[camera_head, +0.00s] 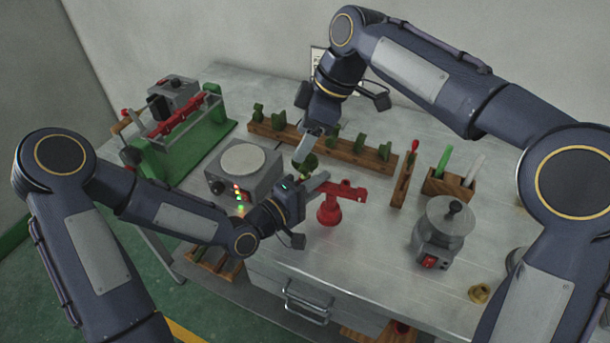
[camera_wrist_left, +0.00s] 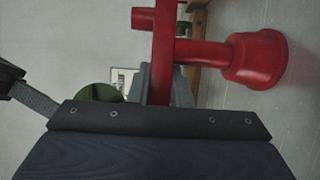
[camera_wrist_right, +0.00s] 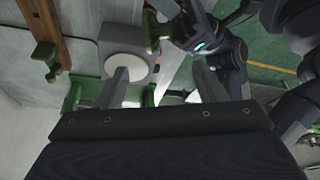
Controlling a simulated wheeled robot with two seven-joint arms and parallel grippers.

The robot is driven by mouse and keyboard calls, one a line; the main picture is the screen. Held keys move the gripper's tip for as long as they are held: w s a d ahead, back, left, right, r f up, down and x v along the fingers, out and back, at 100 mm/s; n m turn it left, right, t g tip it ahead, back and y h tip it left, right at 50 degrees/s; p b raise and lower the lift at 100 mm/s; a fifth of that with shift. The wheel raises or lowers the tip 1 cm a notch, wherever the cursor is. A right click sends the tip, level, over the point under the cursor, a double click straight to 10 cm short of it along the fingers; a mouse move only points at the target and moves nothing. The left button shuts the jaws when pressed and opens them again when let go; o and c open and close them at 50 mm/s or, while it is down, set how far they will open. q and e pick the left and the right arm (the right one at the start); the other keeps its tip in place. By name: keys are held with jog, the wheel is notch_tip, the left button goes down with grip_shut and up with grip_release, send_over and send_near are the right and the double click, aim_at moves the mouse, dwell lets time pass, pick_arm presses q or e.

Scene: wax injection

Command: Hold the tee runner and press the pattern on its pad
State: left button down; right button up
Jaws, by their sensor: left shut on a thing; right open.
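The red tee runner (camera_head: 329,211) has a round cup-like base and a crossbar at the top. My left gripper (camera_head: 320,184) is shut on it; in the left wrist view the runner (camera_wrist_left: 257,60) lies across the jaws. A green pattern (camera_head: 308,165) is by the runner's left end, just below my right gripper (camera_head: 314,146). In the right wrist view the pattern (camera_wrist_right: 152,31) is beyond my open fingertips and close to the left gripper. I cannot tell whether it touches the runner's pad. Part of a green shape (camera_wrist_left: 97,93) shows in the left wrist view, partly hidden.
A wooden rack (camera_head: 273,133) with several green patterns stands behind. A hotplate machine (camera_head: 243,170) with lit lamps is left of the runner. A grey pot (camera_head: 444,222) stands right, near a wooden holder (camera_head: 449,185). A green-based fixture (camera_head: 200,145) is back left. The table front is mostly clear.

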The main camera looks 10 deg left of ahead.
pick_arm(q)
jog(key=shift+f, duration=0.1)
jog(key=c, duration=1.3)
grip_release()
jog(key=shift+o, duration=0.2)
